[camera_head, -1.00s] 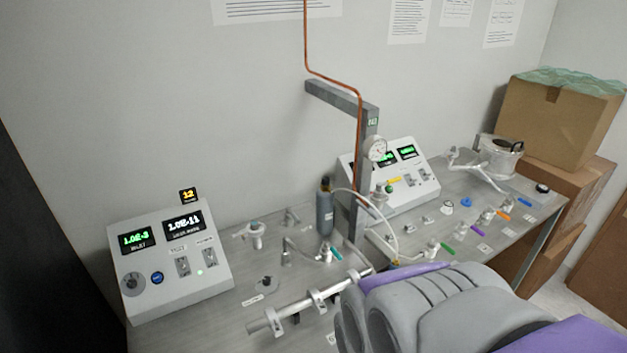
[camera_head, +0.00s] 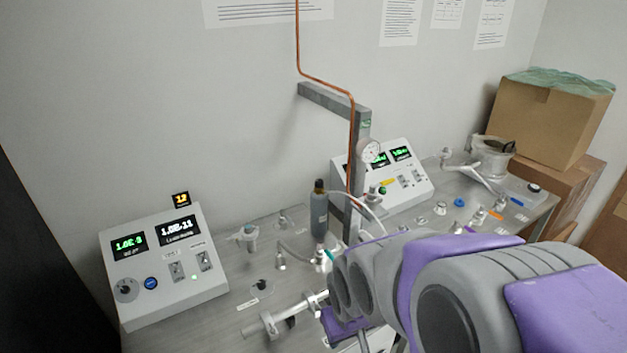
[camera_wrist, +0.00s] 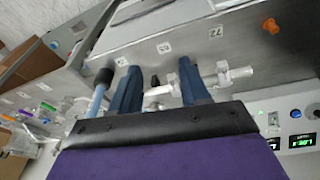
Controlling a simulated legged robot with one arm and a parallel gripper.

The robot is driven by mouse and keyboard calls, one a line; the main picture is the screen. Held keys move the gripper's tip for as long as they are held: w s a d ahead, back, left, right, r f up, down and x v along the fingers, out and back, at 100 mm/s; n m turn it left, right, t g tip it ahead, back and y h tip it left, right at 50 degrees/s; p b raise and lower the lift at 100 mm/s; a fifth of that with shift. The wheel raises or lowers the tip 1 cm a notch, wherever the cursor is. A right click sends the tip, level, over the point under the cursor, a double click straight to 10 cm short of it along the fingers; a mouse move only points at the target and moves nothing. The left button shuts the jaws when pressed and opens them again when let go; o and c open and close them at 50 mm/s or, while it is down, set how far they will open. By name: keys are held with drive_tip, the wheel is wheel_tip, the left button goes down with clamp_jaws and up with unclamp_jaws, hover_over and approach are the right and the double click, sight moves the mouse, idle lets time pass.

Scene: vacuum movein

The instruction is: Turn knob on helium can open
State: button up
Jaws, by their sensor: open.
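The helium can (camera_head: 319,215) is a slim grey-blue cylinder standing upright on the bench, beside the grey post. Its knob (camera_head: 319,185) is the dark top above a brassy neck. My gripper (camera_wrist: 160,65) shows in the wrist view as two blue fingers spread apart, with nothing held between them. In the head view my arm covers the bench to the right of the can, and the fingers are not clearly visible.
A control box (camera_head: 172,265) with lit displays stands at the left, and another (camera_head: 400,178) stands behind the post (camera_head: 362,165). A copper pipe (camera_head: 325,84) runs down to the post. Metal pipe fittings (camera_head: 270,325) crowd the front. Cardboard boxes (camera_head: 552,120) stand at the right.

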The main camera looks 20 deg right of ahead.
drive_tip(key=shift+o, duration=0.5)
drive_tip(key=w+d+t, duration=0.2)
drive_tip(key=w+t, duration=0.2)
drive_tip(key=w, duration=0.7)
drive_tip(key=w+d+f+n+t+y, duration=0.1)
drive_tip(key=w+d+t, duration=0.2)
drive_tip(key=w, duration=0.8)
drive_tip(key=shift+w+f+t, duration=0.2)
drive_tip(key=shift+f+t, duration=0.05)
drive_tip(key=shift+t, duration=0.25)
drive_tip(key=m+t, duration=0.1)
drive_tip(key=t, duration=0.6)
approach(321, 185)
drive_tip(key=w+b, duration=0.1)
drive_tip(key=w, duration=0.4)
drive_tip(key=w+b, duration=0.1)
drive_tip(key=w, duration=0.4)
drive_tip(key=shift+w+a+f+b, duration=0.1)
drive_tip(key=shift+a+f+b, duration=0.05)
drive_tip(key=shift+b, duration=0.15)
drive_tip(key=shift+w, duration=0.65)
drive_tip(key=shift+c, duration=0.3)
drive_tip(key=c, duration=0.9)
drive_tip(key=shift+o, duration=0.2)
